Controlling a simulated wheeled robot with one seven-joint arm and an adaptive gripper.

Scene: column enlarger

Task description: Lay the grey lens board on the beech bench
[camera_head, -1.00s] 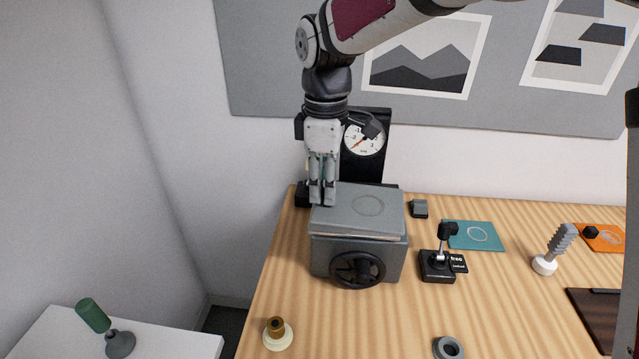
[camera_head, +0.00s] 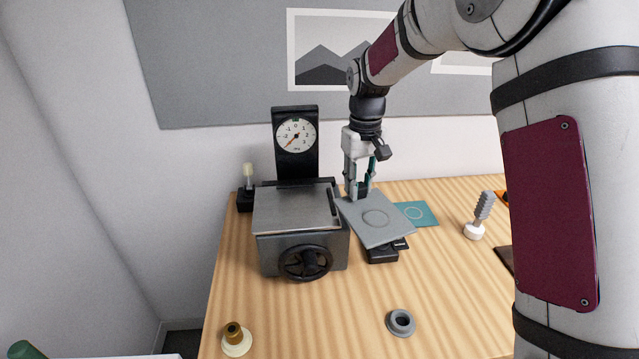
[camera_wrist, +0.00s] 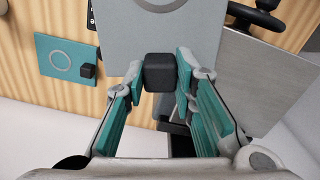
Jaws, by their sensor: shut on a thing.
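The grey lens board (camera_head: 376,222), a flat square plate with a round ring mark, is in the air to the right of the grey metal box. My gripper (camera_head: 358,192) is shut on the dark block at the board's rear edge. In the wrist view the block sits between the teal finger pads (camera_wrist: 161,72), and the board (camera_wrist: 165,28) stretches out beyond it. The beech bench (camera_head: 300,330) lies below. The board hides most of a black lever stand (camera_head: 382,254) beneath it. The gap between board and stand is hard to judge.
The grey box (camera_head: 300,212) with a black handwheel (camera_head: 305,263) stands left of the board. A teal board (camera_head: 418,214), a grey ring (camera_head: 400,322), a white-based grey post (camera_head: 479,215) and a brass-topped knob (camera_head: 236,339) are on the bench.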

